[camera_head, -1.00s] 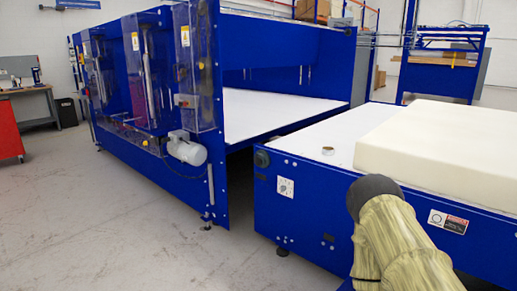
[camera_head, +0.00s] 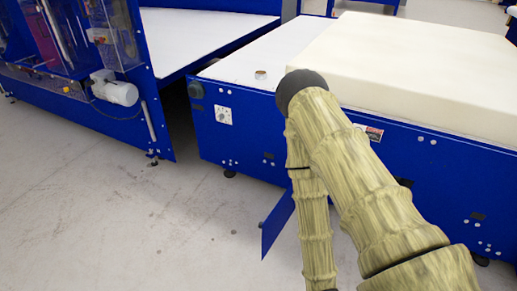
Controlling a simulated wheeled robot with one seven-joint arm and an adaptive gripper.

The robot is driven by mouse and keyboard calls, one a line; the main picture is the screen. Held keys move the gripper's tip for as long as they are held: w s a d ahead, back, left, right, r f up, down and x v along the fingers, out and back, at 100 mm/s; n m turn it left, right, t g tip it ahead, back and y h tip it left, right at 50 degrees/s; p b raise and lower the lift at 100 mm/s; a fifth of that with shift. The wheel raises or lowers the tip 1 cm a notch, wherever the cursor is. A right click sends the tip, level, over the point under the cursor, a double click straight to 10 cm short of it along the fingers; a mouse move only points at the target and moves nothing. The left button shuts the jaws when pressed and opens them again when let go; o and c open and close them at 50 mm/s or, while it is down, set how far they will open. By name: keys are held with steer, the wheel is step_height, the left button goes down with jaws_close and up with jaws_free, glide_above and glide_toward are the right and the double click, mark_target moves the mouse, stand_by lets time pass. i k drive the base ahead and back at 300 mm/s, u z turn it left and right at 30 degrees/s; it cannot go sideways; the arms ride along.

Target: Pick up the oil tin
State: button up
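I cannot make out an oil tin for certain. A small, low round thing (camera_head: 260,75), pale with a brownish top, sits on the white bed near the left end of the right-hand blue machine. It is too small to tell whether it is a tin or a roll of tape. My arm, in a yellowish cover with a dark rounded joint, rises in front of that machine. A second arm section runs down from the joint and leaves the bottom of the picture. My gripper is not in view.
A thick cream foam block (camera_head: 425,70) lies on the right-hand blue machine (camera_head: 235,125). A larger blue machine (camera_head: 160,110) with a grey motor (camera_head: 114,90) stands left, across a narrow gap. A blue panel (camera_head: 278,222) shows beside my arm. Grey floor (camera_head: 110,220) is clear at lower left.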

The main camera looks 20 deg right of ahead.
mark_target(260, 75)
steer(key=u, duration=0.9)
steer(key=i, duration=2.55)
steer(key=z, duration=3.45)
steer(key=k, duration=0.3)
steer(key=u, duration=0.15)
